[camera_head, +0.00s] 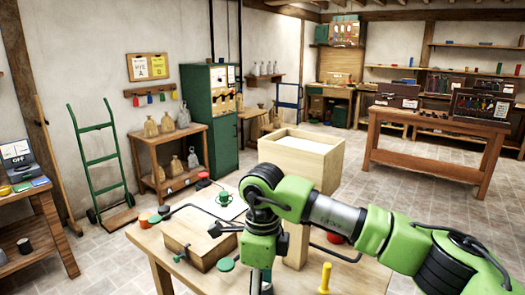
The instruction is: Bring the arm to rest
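My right arm (340,217) is green and grey and comes in from the right, over the wooden table (145,240) in front. Its wrist (258,248) hangs down above the table's front part. The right gripper (262,285) shows only as a small dark part below the wrist at the bottom edge, so its fingers cannot be made out. I cannot tell whether it touches anything. My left arm and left gripper are not in view.
A wooden box (190,242) with green knobs, a green mug (224,198) and a yellow-handled item (325,278) are on the table near the arm. An open wooden bin (300,158) stands behind it. A workbench (430,147) is at right.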

